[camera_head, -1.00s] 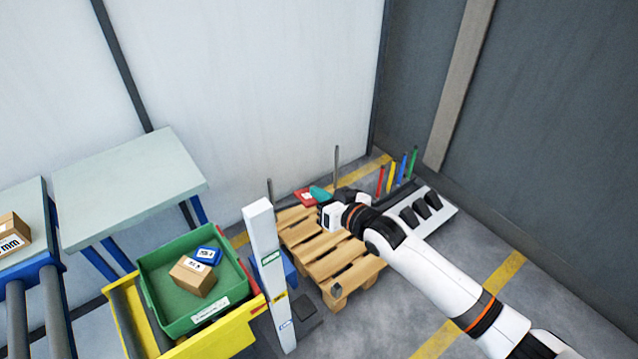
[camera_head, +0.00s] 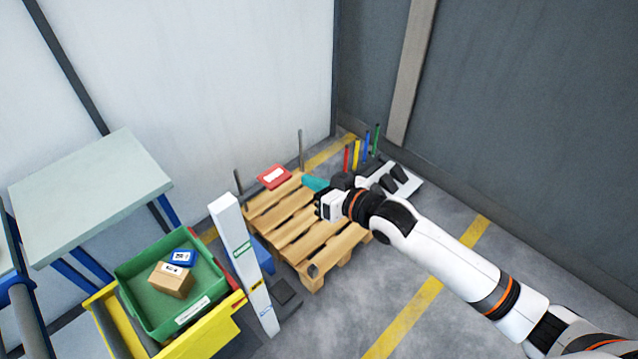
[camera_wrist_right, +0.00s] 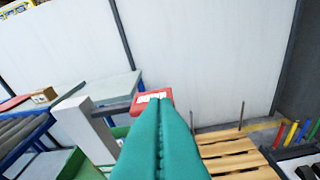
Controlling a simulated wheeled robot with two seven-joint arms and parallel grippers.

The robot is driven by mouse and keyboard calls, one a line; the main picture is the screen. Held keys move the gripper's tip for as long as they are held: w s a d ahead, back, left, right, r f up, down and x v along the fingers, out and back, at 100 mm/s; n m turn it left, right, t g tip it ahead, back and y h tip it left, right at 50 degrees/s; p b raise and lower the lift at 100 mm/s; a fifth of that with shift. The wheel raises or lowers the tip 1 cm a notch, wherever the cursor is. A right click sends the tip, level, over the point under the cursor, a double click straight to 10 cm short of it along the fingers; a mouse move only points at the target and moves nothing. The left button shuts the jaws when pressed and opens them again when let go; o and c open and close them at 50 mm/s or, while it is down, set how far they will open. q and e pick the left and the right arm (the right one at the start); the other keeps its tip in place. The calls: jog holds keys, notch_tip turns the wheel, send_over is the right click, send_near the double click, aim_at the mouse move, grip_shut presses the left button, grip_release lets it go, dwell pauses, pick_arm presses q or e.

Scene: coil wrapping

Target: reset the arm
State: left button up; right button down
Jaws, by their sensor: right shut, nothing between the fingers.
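My right arm reaches in from the lower right in the head view. Its gripper (camera_head: 316,184) has teal fingers and hangs over the far right part of the wooden pallet (camera_head: 298,232). In the right wrist view the teal fingers (camera_wrist_right: 160,118) are pressed together along a seam, with nothing between them. A red box (camera_head: 273,177) with a white label lies at the pallet's far end, left of the fingertips and apart from them in the head view. My left gripper is in neither view.
A green bin (camera_head: 150,318) holds a brown carton (camera_head: 171,281) and a blue box (camera_head: 182,257). A white post (camera_head: 245,265) stands between bin and pallet. A grey table (camera_head: 90,195) is at left. Coloured upright rods (camera_head: 357,154) stand beyond the gripper.

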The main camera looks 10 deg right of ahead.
jog(key=shift+v, duration=0.8)
jog(key=shift+w, duration=0.1)
jog(key=w+d+f+m+h, duration=0.1)
jog(key=d+f+h, duration=0.15)
jog(key=f, duration=0.55)
jog(key=d+f+m+h, duration=0.15)
jog(key=d+f, duration=0.25)
jog(key=f, duration=0.4)
jog(key=s+d+f+g+h, duration=0.1)
jog(key=s+d+f+h, duration=0.15)
jog(key=f, duration=0.55)
jog(key=s+d+f+g+h, duration=0.15)
jog(key=s+d+f, duration=0.25)
jog(key=f, duration=0.4)
jog(key=s+d+f+g+h, duration=0.1)
jog(key=s+d+f+g, duration=0.1)
jog(key=s+f, duration=0.7)
jog(key=s+d+f+g, duration=0.25)
jog(key=s+f, duration=0.45)
jog(key=s, duration=0.4)
jog(key=s+f+g, duration=0.2)
jog(key=s+f, duration=0.1)
jog(key=s, duration=0.7)
jog(key=s+a+f+g, duration=0.1)
jog(key=s+f, duration=0.2)
jog(key=s, duration=0.6)
jog(key=shift+s+a+g+h, duration=0.3)
jog(key=shift+s+g, duration=0.1)
